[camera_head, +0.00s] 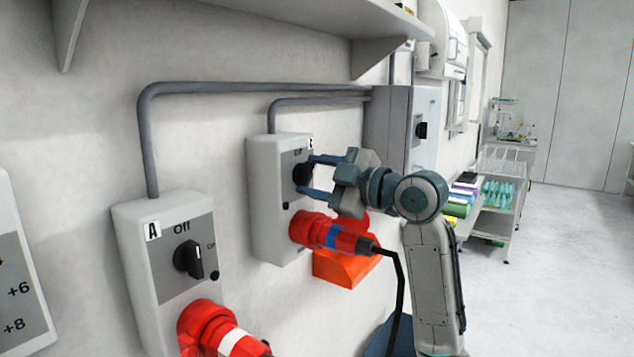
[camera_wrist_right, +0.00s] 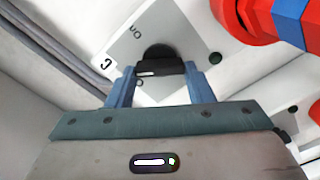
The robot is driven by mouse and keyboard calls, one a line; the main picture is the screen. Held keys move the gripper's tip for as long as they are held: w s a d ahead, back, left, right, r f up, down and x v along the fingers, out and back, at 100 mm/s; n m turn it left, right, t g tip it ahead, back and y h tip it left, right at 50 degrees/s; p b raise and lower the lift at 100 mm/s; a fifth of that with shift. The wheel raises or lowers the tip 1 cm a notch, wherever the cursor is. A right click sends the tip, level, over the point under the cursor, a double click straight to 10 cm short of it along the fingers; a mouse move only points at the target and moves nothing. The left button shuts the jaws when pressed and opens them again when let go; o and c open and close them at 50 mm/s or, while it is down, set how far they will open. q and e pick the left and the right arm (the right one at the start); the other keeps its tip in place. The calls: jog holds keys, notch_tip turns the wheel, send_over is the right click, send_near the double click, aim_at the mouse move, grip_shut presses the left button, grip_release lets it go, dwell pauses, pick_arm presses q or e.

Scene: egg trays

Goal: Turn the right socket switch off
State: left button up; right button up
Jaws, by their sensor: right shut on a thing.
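The right socket switch box (camera_head: 262,185) is white-grey on the wall, with a grey plate and a black round knob (camera_head: 302,173). A red plug with a blue band (camera_head: 335,235) sits in its socket below. My right gripper (camera_head: 304,176) has its two blue fingers around the knob, one above and one below in the head view. In the right wrist view the fingers are on either side of the black knob (camera_wrist_right: 158,52), shut on its grip bar. The fingers partly hide the knob and the lettering around it. My left gripper is out of view.
The left socket switch box (camera_head: 130,250), marked A, has its own black knob (camera_head: 188,259) and a red plug (camera_head: 210,330). A shelf (camera_head: 300,15) overhangs above. An orange box (camera_head: 340,268) is behind the right plug. A cart (camera_head: 497,200) stands farther back beside open floor.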

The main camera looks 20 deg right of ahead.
jog(key=shift+f+n, duration=0.15)
jog(key=shift+n, duration=0.35)
jog(key=n+b, duration=0.2)
jog(key=n, duration=0.2)
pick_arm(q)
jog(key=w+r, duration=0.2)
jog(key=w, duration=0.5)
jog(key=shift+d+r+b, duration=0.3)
pick_arm(e)
jog(key=shift+n, duration=1.2)
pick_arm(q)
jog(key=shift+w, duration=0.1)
pick_arm(e)
jog(key=o, duration=1)
jog(key=shift+s, duration=0.1)
